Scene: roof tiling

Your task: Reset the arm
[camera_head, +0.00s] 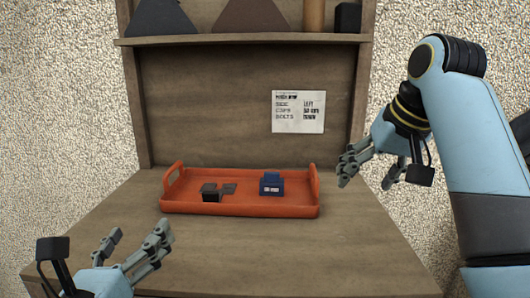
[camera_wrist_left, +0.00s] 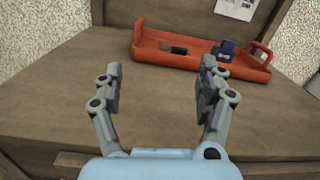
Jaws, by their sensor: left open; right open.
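My left gripper (camera_head: 132,246) is open and empty at the lower left, over the table's front left part. In the left wrist view its two fingers (camera_wrist_left: 160,90) stand wide apart with bare wood between them. My right gripper (camera_head: 370,176) is open and empty, raised to the right of the orange tray (camera_head: 240,209). My light blue right arm comes down from the upper right. Neither gripper touches the tray or its contents.
The tray holds a small black block (camera_head: 210,193), a flat dark piece (camera_head: 229,188) and a blue box (camera_head: 271,185). A printed note (camera_head: 298,112) is on the wooden back panel. A shelf (camera_head: 240,40) above holds dark items. The table (camera_head: 250,250) is clear in front.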

